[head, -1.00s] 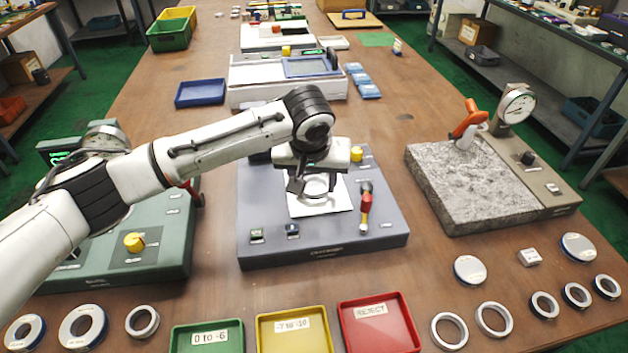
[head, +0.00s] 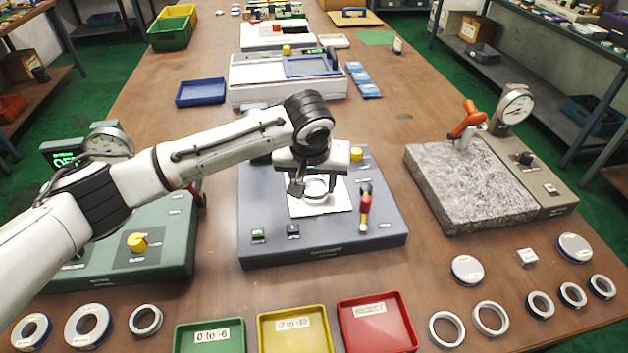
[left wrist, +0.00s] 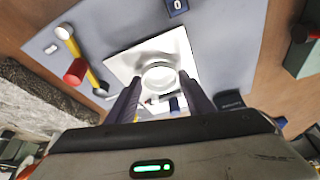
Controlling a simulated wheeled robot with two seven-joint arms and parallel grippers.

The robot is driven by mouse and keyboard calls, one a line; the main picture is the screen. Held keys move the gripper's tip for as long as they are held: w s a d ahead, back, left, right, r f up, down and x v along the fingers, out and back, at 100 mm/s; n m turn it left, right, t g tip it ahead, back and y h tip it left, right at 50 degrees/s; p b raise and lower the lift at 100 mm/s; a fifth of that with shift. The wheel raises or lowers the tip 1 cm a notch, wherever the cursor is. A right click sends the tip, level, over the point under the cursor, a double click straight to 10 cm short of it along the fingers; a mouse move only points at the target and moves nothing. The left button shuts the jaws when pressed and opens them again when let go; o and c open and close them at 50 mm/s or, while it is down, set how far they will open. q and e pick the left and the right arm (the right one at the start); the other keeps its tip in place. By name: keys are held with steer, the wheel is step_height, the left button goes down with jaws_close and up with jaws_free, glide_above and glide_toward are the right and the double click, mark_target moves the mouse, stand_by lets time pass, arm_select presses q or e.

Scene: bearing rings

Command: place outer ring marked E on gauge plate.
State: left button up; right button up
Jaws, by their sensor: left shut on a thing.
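My left gripper (head: 316,185) is over the middle of the grey-blue gauge base (head: 270,215), shut on a metal outer ring (head: 317,196). The white square gauge plate (head: 343,198) lies under the ring. In the left wrist view the ring (left wrist: 158,78) shows between the fingertips, over the bright plate (left wrist: 122,64). I cannot tell whether the ring touches the plate, and I cannot read a letter on it. My right gripper is not in view.
A red-handled lever (head: 365,208) stands right of the plate. Green (head: 210,335), yellow (head: 295,328) and red (head: 378,322) trays line the front. Loose rings lie at both front corners. A rough stone block (head: 465,185) with a dial gauge stands right.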

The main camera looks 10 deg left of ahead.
arm_select(q)
steer(key=shift+f, duration=0.1)
stand_by(0.5)
steer(key=o, duration=1.2)
steer(key=shift+f, duration=0.1)
steer(key=v, duration=1)
steer(key=shift+s, duration=0.1)
